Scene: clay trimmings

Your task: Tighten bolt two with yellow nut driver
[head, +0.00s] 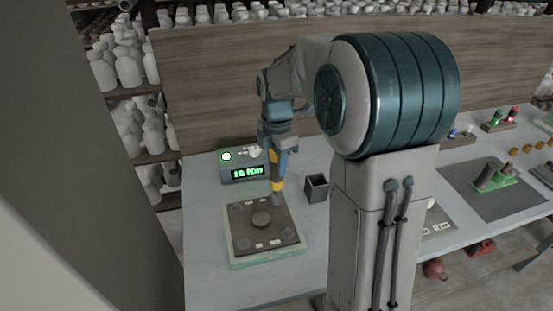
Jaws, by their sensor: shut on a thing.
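My gripper (278,148) points down over the back of the bench and is shut on the yellow nut driver (276,172). The driver is upright, with its lower end at the back right corner of the dark plate (252,230). It meets or hides the bolt there; I cannot tell whether it is seated on it. Other bolts show near the corners, at back left (238,207), front right (288,234) and front left (242,244). No bolt number is readable.
A grey box with a lit green display (247,172), seemingly reading 16 Nm, stands behind the plate. A small dark open bin (316,188) is right of the driver. Further right lies a dark mat (500,207) with a green holder (492,184). The bench left of the plate is clear.

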